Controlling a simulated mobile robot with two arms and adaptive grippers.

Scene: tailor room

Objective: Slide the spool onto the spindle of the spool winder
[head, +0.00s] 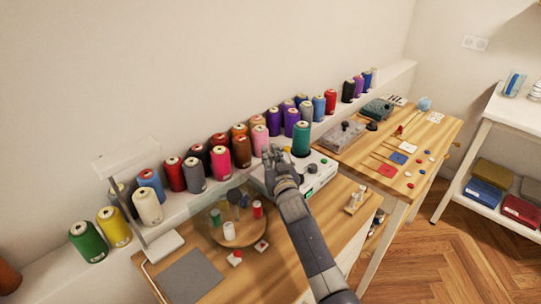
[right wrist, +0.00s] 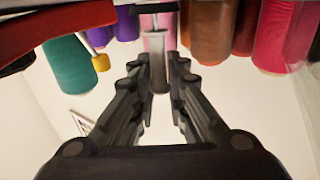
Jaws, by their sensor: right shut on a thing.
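The white spool winder (head: 322,176) stands on the wooden table against the shelf, with a green part on its front and dark knobs on top. A teal cone spool (head: 301,139) stands at its back; it also shows in the right wrist view (right wrist: 70,64). My right gripper (head: 271,153) is over the winder's left end. In the right wrist view its fingers (right wrist: 159,68) are shut on a small greyish spool (right wrist: 159,78). A pink cone (right wrist: 155,40) shows behind it. My left gripper is out of view.
Many coloured thread cones line the shelf (head: 410,68) behind the tables. A second table (head: 437,128) with sewing items stands to the right.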

